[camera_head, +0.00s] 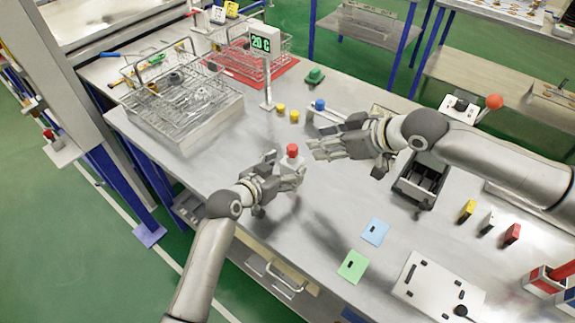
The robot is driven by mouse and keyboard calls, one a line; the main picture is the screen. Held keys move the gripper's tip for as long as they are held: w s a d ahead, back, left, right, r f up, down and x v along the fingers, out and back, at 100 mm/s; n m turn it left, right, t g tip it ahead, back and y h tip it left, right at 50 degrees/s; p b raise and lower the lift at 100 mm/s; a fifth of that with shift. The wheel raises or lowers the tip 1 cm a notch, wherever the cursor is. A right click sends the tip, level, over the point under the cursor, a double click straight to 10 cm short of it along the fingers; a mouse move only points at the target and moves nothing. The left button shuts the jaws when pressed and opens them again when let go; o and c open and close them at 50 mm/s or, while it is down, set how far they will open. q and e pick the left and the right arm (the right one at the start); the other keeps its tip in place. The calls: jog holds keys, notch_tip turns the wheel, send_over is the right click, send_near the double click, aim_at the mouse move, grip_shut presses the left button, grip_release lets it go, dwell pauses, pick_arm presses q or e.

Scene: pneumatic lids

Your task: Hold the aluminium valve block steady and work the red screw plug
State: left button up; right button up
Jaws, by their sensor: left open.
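The small aluminium valve block (291,163) stands upright on the steel bench, with the red screw plug (292,150) on its top. My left gripper (288,172) is open with its fingers at the block, one on the far left side and one in front. I cannot tell whether they touch it, and they hide its lower part. My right gripper (312,146) is just right of the red plug, its fingers pointing left towards it. A small gap seems to lie between them. Whether the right fingers are open or shut is unclear.
Wire baskets (190,95) stand at the left back. Yellow caps (287,112), a blue knob (319,105) and a green piece (315,76) lie behind the block. A dark open box (421,181) stands right; blue (375,231) and green (353,266) cards lie in front. The bench left of my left gripper is clear.

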pick_arm(q)
jog(key=shift+x, duration=1)
jog(key=shift+c, duration=0.3)
